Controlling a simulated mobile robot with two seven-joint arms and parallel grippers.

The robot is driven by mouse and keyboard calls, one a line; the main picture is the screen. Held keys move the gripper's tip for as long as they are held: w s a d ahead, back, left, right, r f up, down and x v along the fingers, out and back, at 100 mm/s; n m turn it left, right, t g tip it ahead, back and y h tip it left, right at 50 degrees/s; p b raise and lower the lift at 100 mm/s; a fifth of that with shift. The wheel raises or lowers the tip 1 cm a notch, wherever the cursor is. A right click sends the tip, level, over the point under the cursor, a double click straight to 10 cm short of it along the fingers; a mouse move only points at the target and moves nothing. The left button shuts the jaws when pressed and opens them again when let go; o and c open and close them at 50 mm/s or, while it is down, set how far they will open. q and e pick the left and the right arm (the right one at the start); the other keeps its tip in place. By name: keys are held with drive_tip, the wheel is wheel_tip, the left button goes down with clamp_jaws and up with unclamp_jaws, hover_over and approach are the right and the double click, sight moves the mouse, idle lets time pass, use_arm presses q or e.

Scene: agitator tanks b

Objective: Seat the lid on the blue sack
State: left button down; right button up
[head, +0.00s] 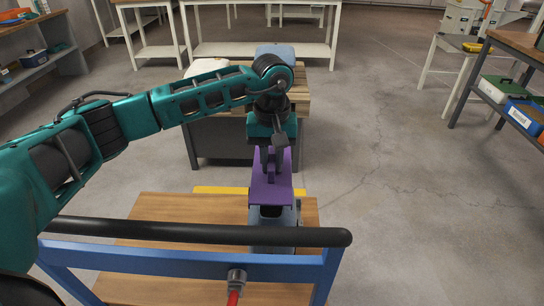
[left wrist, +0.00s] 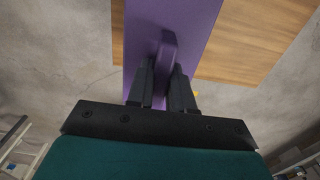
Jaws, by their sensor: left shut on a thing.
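The purple lid (head: 262,192) is a flat plate with a raised handle. My left gripper (head: 272,165) is shut on that handle, with the fingers on either side of it in the left wrist view (left wrist: 163,72). The lid also shows in the left wrist view (left wrist: 198,20). In the head view the lid is over a grey-blue body (head: 270,236) with a dark part near its top, on the wooden cart top. This may be the blue sack; the lid hides much of it. I cannot tell whether lid and body touch. My right gripper is not in view.
The cart has a wooden top (head: 165,210) and a blue frame with a black handle bar (head: 190,233) in front. Behind stands a grey table holding a blue object (head: 275,50) and a pale one (head: 205,66). Shelves stand at both sides.

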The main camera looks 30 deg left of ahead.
use_arm(q)
wheel_tip(320, 180, down, 4)
drive_tip(key=shift+r+b, duration=0.25)
drive_tip(key=shift+b, duration=0.9)
drive_tip(key=shift+f, duration=0.35)
drive_tip(key=shift+b, duration=0.3)
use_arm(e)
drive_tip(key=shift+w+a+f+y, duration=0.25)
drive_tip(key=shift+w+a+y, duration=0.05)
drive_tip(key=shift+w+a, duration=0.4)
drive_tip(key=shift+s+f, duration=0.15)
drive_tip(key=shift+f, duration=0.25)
use_arm(q)
drive_tip(key=shift+f+b, duration=0.9)
drive_tip(key=shift+f, duration=0.05)
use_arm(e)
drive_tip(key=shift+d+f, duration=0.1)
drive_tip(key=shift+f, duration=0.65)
use_arm(q)
drive_tip(key=c, duration=0.9)
unclamp_jaws()
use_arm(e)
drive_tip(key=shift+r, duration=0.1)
